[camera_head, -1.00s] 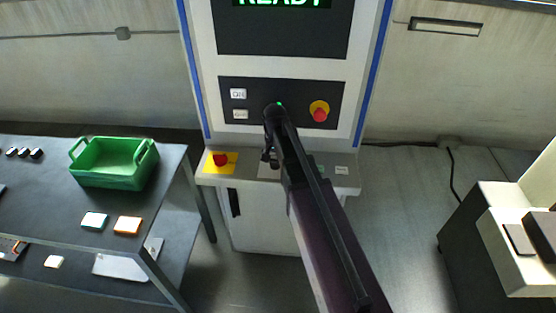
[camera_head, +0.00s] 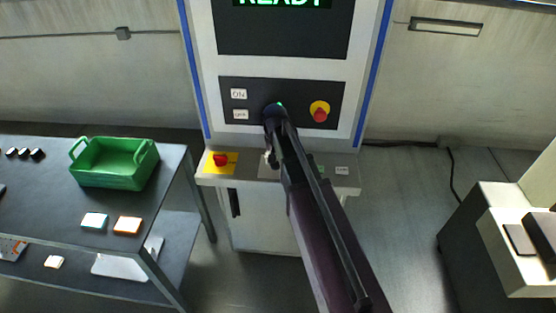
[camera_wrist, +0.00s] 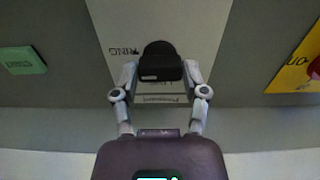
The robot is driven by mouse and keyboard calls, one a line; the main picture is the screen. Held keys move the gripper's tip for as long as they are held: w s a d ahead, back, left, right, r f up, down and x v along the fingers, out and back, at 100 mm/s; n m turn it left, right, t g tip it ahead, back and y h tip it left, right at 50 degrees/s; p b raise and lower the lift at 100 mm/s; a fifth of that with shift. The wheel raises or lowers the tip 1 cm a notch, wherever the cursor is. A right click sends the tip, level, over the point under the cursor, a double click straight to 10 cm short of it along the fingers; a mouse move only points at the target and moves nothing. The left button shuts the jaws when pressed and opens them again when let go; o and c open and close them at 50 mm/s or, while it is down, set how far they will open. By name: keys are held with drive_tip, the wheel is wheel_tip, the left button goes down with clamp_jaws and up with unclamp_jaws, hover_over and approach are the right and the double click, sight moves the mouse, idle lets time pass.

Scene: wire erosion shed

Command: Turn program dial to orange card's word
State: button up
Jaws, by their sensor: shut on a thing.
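The program dial (camera_wrist: 160,62) is a black knob on a pale plate (camera_wrist: 200,22) in the wrist view. My gripper (camera_wrist: 160,76) is shut on it, one grey finger on each side. Printed words stand around the dial; one, upside down, ends in "RING", and another, boxed, lies on the gripper side and is unreadable. My gripper (camera_head: 268,157) is small and mostly behind my arm in the head view, over the machine's ledge. The orange card (camera_head: 128,226) lies on the dark table at left; its word is too small to read.
A teal card (camera_head: 94,221) lies beside the orange one, and a green crate (camera_head: 112,180) stands behind them. The upright panel has a red knob (camera_head: 320,113). The screen (camera_head: 284,38) reads READY.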

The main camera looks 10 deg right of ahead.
drive_tip(key=n, duration=0.4)
drive_tip(key=shift+s, duration=0.2)
drive_tip(key=shift+n, duration=1.7)
drive_tip(key=o, duration=1.2)
drive_tip(key=shift+c, duration=0.2)
drive_tip(key=shift+w, duration=0.15)
drive_tip(key=shift+r, duration=0.1)
